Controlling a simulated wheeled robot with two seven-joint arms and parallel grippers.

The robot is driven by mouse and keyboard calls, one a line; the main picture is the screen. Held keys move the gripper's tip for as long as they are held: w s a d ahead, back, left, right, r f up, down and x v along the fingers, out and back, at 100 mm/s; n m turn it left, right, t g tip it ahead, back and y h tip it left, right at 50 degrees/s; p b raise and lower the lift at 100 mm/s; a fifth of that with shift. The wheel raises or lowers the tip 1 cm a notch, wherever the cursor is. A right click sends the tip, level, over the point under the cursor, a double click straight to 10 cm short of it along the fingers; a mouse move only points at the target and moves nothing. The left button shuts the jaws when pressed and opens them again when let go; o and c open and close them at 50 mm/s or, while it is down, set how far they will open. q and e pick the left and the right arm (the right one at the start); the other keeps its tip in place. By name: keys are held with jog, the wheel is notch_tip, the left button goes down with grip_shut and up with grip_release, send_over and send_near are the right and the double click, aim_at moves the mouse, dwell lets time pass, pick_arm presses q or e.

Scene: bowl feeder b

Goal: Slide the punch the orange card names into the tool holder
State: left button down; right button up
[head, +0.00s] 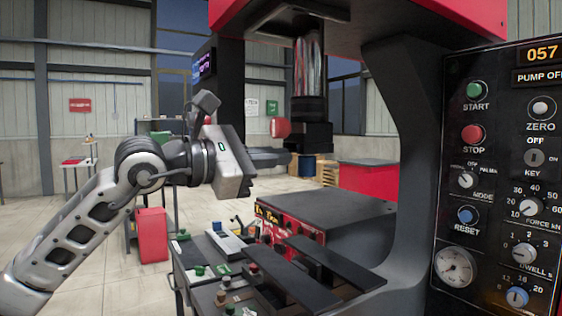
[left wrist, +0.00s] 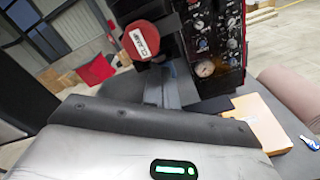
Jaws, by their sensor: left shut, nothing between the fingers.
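My left gripper (head: 284,157) is shut and empty, its fingers pointing right beside the black tool holder (head: 309,136) under the chrome press ram. The red clamp knob (head: 281,127) is just above the fingers; whether they touch it I cannot tell. In the left wrist view the knob (left wrist: 147,40) carries a label reading CLAMP, and the shut fingers (left wrist: 168,85) are below it. Small pieces with coloured tops, perhaps the punches, stand on the side bench, including a red one (head: 253,268) and a green one (head: 199,270). I cannot make out the orange card for certain. My right gripper is out of view.
The black press frame and control panel (head: 500,180) fill the right side. In the left wrist view a tan flat piece (left wrist: 258,118) lies on a grey surface. Open floor is at left.

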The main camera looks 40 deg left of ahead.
pick_arm(q)
jog(key=shift+s+a, duration=0.2)
jog(key=shift+s, duration=0.45)
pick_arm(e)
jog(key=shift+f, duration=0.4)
pick_arm(q)
jog(key=b+v, duration=0.4)
jog(key=v, duration=1.1)
jog(key=shift+s, duration=0.4)
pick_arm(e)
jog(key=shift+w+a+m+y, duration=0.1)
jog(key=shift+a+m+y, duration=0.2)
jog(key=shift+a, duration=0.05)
pick_arm(q)
jog(key=shift+a, duration=0.15)
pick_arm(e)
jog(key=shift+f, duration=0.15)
